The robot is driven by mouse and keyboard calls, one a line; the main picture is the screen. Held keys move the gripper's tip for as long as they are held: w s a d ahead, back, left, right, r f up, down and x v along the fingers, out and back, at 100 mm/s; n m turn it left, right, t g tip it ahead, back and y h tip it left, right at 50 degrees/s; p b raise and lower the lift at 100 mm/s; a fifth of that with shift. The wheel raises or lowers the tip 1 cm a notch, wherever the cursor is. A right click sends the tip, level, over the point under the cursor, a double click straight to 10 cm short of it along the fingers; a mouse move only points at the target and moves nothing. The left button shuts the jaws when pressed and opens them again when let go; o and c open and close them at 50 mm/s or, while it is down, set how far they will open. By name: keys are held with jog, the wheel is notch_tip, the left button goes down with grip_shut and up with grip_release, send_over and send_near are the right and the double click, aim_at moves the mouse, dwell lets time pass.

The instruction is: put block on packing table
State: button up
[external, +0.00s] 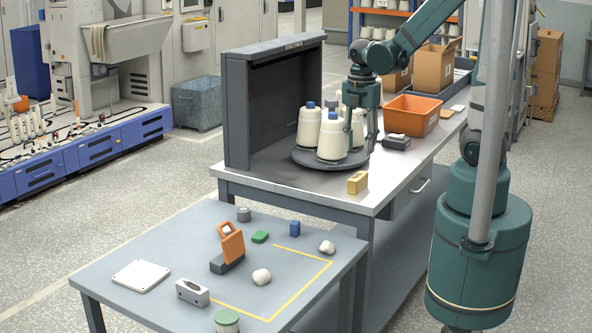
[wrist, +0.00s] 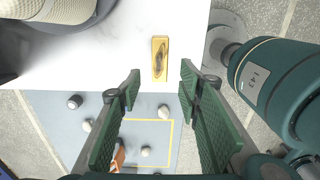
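A yellow-tan block (external: 357,183) lies near the front edge of the white-topped table (external: 335,200). In the wrist view the block (wrist: 160,58) has a dark oval mark and lies just beyond my fingertips, roughly centred between them. My gripper (external: 373,146) points down over the same table, beside the white cones and behind the block. In the wrist view my gripper (wrist: 161,82) has its two green fingers wide apart with nothing between them. The lower grey table (external: 165,240) has a yellow outline on its top. I cannot tell which table is the packing table.
White cones (external: 332,137) stand on a dark round tray (external: 300,157) left of my gripper. An orange bin (external: 411,116) and a dark item (external: 396,142) are to its right. A blue block (external: 294,229), green piece (external: 260,237) and orange-handled tool (external: 232,243) lie on the grey table.

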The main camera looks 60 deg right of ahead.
jog(key=shift+r, duration=0.1)
dwell(0.3)
jog(key=s+a+r+m+t, duration=0.1)
jog(key=a+r+m+t, duration=0.6)
jog(key=r+m, duration=0.8)
jog(key=a+m, duration=0.3)
jog(key=shift+s+r, duration=0.3)
jog(key=shift+s, duration=0.05)
